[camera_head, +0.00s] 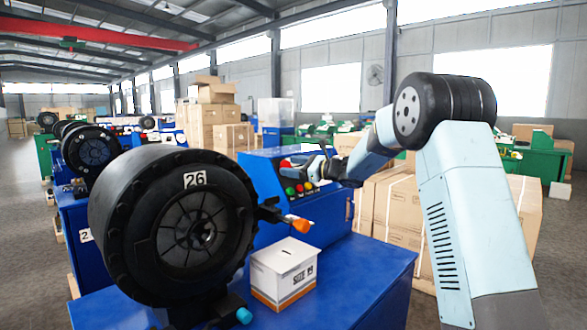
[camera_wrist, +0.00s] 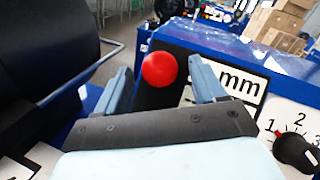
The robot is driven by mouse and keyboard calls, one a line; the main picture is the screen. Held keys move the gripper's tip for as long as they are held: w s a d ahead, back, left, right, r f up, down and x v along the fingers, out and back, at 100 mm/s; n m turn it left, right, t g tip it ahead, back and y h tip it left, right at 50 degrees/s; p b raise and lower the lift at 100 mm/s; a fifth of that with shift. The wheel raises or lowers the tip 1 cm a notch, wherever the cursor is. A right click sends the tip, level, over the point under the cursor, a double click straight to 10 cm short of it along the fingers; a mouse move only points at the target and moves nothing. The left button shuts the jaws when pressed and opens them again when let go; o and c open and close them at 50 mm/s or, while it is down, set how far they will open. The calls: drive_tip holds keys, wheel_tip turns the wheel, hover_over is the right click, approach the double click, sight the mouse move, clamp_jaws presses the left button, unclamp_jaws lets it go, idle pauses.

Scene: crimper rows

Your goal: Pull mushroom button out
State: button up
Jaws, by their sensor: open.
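The red mushroom button (camera_wrist: 159,69) shows as a round red cap in the wrist view, between the two fingers of my gripper (camera_wrist: 163,84). The fingers stand apart on either side of it, and I see a gap on both sides. In the head view, my gripper (camera_head: 304,163) is at the blue control panel (camera_head: 262,172). A small red spot, likely the button (camera_head: 285,163), shows just left of the fingers. The button's stem and base are hidden in both views.
Red, green and yellow controls (camera_head: 298,189) sit on the panel below my gripper. A black dial (camera_wrist: 296,151) lies right of the fingers. The crimper head marked 26 (camera_head: 170,225) and a white box (camera_head: 285,272) stand in front. Cartons (camera_head: 402,215) stand behind my arm.

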drive_tip(key=v, duration=1.3)
drive_tip(key=shift+s+d, duration=0.2)
drive_tip(key=shift+d, duration=0.15)
drive_tip(key=shift+s+a, duration=0.1)
drive_tip(key=s+a+n+g+h, duration=0.1)
drive_tip(key=s+n+g+h, duration=0.3)
drive_tip(key=s, duration=0.8)
drive_tip(key=s+a+n+g+h, duration=0.15)
drive_tip(key=s+n, duration=0.45)
drive_tip(key=s, duration=0.6)
drive_tip(key=s+d+f+n+h, duration=0.2)
drive_tip(key=s+d+n+h, duration=0.1)
drive_tip(key=s, duration=0.4)
drive_tip(key=s+d+f+n+t+h, duration=0.1)
drive_tip(key=s+d+f+n+h, duration=0.1)
drive_tip(key=s, duration=0.6)
drive_tip(key=s+d+f+n+t+h, duration=0.1)
drive_tip(key=s+d+f+n+h, duration=0.1)
drive_tip(key=s+d+n+h, duration=0.2)
drive_tip(key=s+d+h, duration=0.1)
drive_tip(key=s+d, duration=0.2)
drive_tip(key=shift+s+f, duration=0.25)
drive_tip(key=shift+s, duration=0.05)
